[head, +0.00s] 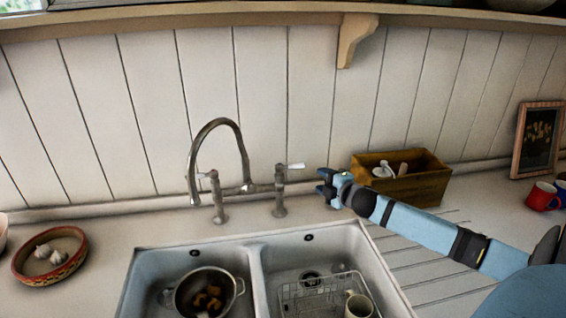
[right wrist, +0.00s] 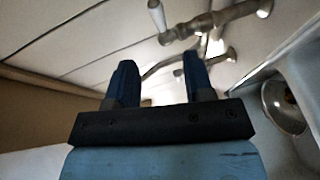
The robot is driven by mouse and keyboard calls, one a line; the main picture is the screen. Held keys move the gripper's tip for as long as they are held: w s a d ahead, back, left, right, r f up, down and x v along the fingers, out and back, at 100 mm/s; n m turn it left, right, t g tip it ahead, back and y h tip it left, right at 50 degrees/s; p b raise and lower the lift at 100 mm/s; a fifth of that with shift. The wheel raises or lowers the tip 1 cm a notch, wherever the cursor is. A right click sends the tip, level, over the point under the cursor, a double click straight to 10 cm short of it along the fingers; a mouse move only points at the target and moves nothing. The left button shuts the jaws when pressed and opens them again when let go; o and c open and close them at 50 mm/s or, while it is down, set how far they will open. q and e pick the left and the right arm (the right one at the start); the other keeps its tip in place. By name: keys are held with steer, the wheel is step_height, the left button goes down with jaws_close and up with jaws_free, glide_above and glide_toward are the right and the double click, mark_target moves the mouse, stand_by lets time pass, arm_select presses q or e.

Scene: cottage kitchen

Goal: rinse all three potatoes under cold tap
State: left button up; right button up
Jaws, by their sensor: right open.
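A metal colander (head: 183,290) sits in the left sink basin. Brown lumps that look like the potatoes (head: 213,291) lie in it; I cannot count them surely. The grey bridge tap (head: 246,160) arches above the back of the sink, with no stream visible from its spout. It has a white-tipped lever on each side; the right lever (head: 296,166) points right. My right gripper (head: 322,187) is open and empty, just right of that lever and apart from it. The right wrist view shows its two fingers (right wrist: 160,82) with the tap (right wrist: 215,20) beyond. My left gripper is out of view.
The right basin holds a wire rack (head: 300,293) and a pale mug (head: 359,305). A wooden box (head: 420,186) with utensils stands behind my right arm. A bowl of garlic (head: 28,272) is at left, red mug (head: 541,197) at right.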

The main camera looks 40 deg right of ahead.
mark_target(299, 166)
steer(key=w, duration=0.4)
steer(key=w+f+p, duration=0.1)
steer(key=w, duration=0.2)
steer(key=w+d+p, duration=0.1)
steer(key=w, duration=0.3)
steer(key=shift+w+d+f, duration=0.1)
steer(key=shift+w+f, duration=0.05)
steer(key=shift+w, duration=0.15)
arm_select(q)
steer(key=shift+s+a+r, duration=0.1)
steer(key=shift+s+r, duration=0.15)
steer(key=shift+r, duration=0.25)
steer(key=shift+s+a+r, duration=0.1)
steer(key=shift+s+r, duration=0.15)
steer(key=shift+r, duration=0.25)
arm_select(e)
steer(key=shift+w+f, duration=0.2)
steer(key=shift+w, duration=0.5)
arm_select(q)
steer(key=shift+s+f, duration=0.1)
arm_select(e)
jaws_close()
